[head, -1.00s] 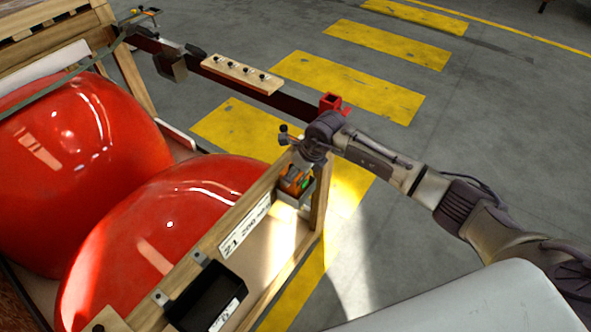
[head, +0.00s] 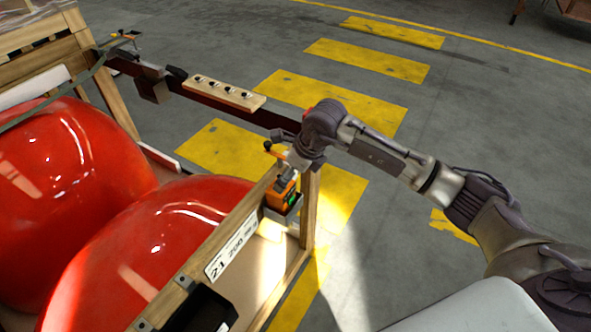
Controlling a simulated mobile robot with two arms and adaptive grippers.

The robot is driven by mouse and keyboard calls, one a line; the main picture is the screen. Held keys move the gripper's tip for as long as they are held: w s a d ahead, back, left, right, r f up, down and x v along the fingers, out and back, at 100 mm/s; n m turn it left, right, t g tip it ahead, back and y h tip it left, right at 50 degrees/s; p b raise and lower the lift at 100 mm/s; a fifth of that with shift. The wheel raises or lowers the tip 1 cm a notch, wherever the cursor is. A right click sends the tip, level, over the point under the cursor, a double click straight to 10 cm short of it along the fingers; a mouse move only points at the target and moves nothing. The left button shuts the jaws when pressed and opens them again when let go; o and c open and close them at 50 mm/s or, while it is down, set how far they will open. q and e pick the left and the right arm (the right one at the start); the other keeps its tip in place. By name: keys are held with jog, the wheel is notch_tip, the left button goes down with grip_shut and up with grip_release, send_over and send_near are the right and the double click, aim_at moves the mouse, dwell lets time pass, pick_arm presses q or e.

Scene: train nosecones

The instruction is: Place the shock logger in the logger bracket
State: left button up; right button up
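The shock logger (head: 281,192) is a small orange box with a green display. It sits upright in the grey logger bracket (head: 285,214) on the outside of the wooden crate, near its corner post. The bracket walls hide its lower part. My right gripper (head: 292,164) is just above the logger, pointing down. A small gap seems to show between fingers and logger, but the fingers are dark and small, so I cannot tell how far apart they are. My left gripper is not in view.
Two large red nosecones (head: 150,245) lie in the crate. A black box (head: 200,312) is on the near rail beside a white number label (head: 232,248). A dark beam (head: 235,110) with a wooden knob strip (head: 222,92) runs along the far side. The striped floor on the right is open.

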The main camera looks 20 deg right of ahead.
jog(key=shift+b+v, duration=0.5)
jog(key=shift+v, duration=1.85)
